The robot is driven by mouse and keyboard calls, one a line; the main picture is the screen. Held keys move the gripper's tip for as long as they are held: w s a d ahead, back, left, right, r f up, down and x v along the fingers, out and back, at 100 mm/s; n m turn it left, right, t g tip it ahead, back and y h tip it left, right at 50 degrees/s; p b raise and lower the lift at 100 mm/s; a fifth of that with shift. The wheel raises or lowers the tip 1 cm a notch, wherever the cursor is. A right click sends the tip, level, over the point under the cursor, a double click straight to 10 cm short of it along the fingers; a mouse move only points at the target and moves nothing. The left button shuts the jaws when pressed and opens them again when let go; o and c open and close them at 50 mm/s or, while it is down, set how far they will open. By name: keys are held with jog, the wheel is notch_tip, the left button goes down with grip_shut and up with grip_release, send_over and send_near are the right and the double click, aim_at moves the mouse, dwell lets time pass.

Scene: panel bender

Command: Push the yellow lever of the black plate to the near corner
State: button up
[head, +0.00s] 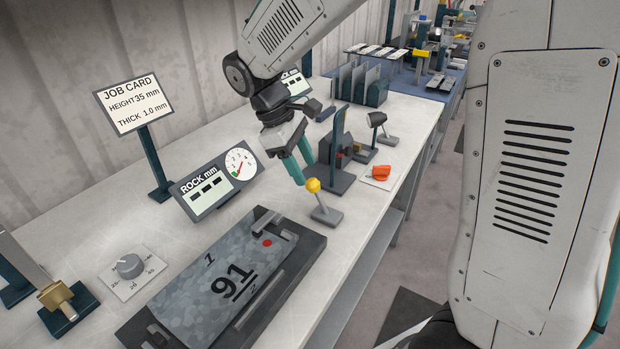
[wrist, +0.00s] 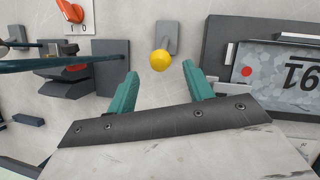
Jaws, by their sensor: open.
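The lever has a yellow ball knob (head: 313,185) on a short grey stem that rises from a small grey base (head: 327,215). This base stands on the table beside the far right corner of a black plate (head: 309,248). The plate carries a mottled grey sheet (head: 232,280) marked 91. My gripper (head: 303,172) has teal fingers and is open and empty, pointing down just behind the knob. In the wrist view the knob (wrist: 160,60) shows just beyond and between the fingertips (wrist: 160,71). I cannot tell whether they touch.
An upright dark bracket (head: 337,165) stands close behind the lever. An orange knob (head: 381,173) and a black-knobbed lever (head: 377,119) stand near the right edge. A gauge display (head: 215,180), a job card (head: 130,103) and a grey dial (head: 130,267) are to the left.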

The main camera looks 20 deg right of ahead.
aim_at(310, 180)
jog(key=shift+x, duration=2.25)
grip_shut()
jog(key=shift+a, duration=0.1)
